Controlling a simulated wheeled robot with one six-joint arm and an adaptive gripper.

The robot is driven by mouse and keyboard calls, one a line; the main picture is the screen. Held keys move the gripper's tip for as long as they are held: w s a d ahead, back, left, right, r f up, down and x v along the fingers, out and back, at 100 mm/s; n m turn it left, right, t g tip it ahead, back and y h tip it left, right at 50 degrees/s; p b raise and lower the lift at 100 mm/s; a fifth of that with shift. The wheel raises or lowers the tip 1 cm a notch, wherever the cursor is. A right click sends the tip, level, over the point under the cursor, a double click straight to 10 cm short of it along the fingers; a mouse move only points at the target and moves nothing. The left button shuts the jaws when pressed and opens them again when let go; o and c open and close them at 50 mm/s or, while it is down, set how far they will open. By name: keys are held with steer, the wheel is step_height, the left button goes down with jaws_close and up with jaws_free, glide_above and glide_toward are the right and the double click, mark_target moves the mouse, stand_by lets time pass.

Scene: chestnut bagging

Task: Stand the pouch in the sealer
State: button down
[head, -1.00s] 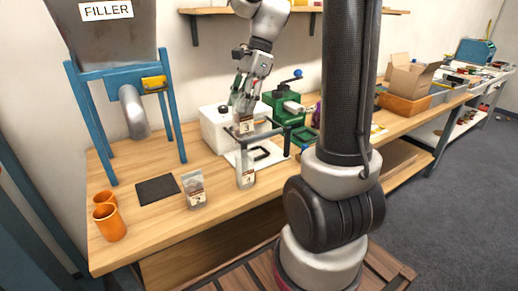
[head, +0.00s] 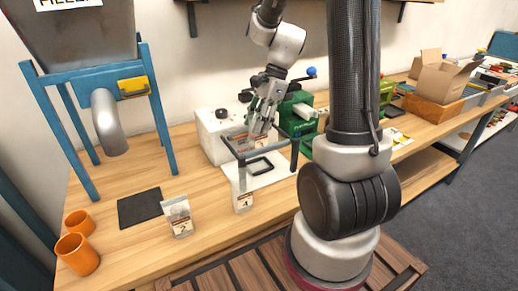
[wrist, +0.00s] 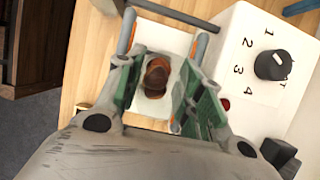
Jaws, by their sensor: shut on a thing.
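My gripper (head: 262,122) is shut on a clear pouch with brown contents, over the sealer. In the wrist view the pouch (wrist: 156,78) sits between the green-padded fingers, seen from its open top. In the head view the fingers and the sealer's dark bar frame partly hide it. The sealer is a white box (head: 213,140) with a dark frame (head: 262,154) and a pale base plate (head: 272,178) in front. The pouch is within or just over this frame; I cannot tell whether its bottom touches the plate. The dial (wrist: 271,65) shows numbers beside it.
Two other filled pouches stand on the bench, one (head: 178,217) by a dark mat (head: 139,207), one (head: 243,194) close before the sealer. A green machine (head: 297,112) stands behind right of the sealer.

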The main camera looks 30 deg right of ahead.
mark_target(258, 139)
steer(key=shift+f, duration=3.15)
steer(key=shift+f, duration=0.15)
steer(key=c, duration=1.2)
jaws_free()
steer(key=v, duration=1.2)
steer(key=s+a+r+n+t+h, duration=0.1)
steer(key=s+r+n, duration=0.3)
steer(key=s+n, duration=0.5)
steer(key=s+a+r+n+t+h, duration=0.1)
steer(key=s+r+n+t+h, duration=0.2)
steer(key=s+r+n, duration=0.2)
steer(key=shift+s+a+n, duration=0.25)
steer(key=shift+s+n, duration=1.65)
steer(key=shift+n, duration=0.1)
